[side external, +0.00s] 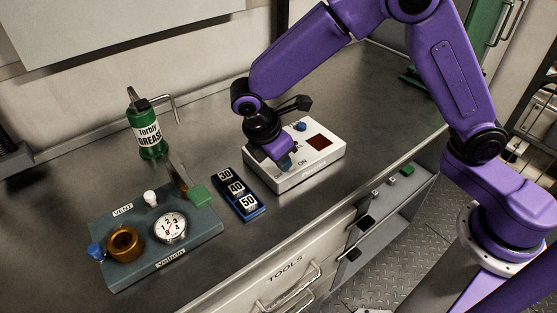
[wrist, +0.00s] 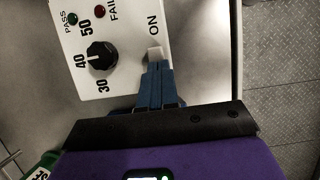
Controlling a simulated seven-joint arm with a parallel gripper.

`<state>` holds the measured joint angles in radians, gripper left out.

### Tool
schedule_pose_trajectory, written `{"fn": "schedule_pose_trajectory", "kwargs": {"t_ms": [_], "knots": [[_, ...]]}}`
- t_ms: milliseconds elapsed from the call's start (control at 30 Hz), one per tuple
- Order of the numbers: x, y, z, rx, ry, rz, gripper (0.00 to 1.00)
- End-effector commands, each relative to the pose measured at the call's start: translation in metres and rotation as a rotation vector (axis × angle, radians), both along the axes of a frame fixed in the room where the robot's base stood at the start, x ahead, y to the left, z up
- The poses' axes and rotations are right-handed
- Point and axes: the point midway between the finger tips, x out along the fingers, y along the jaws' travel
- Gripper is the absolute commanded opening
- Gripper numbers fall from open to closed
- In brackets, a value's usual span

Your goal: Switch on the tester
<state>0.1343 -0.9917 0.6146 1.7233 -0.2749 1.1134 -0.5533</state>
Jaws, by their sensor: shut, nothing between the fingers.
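The tester is a white box (side external: 330,158) on the bench, below my gripper (side external: 286,164). In the side view my gripper hides the switch.
Further left stand a gauge board (side external: 142,266) with a brass knob (side external: 123,244) and dial, and a green grease bottle (side external: 143,120). The bench's front edge runs close to the tester.

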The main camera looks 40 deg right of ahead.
Motion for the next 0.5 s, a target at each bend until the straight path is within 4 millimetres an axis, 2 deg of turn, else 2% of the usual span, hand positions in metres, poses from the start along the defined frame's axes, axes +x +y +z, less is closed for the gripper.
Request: {"fn": "schedule_pose_trajectory", "kwargs": {"t_ms": [167,500], "knots": [[0.000,-0.016,0.000,0.000,0.001,-0.001,0.00],[0.000,-0.015,0.000,0.001,0.000,0.000,0.00]]}}
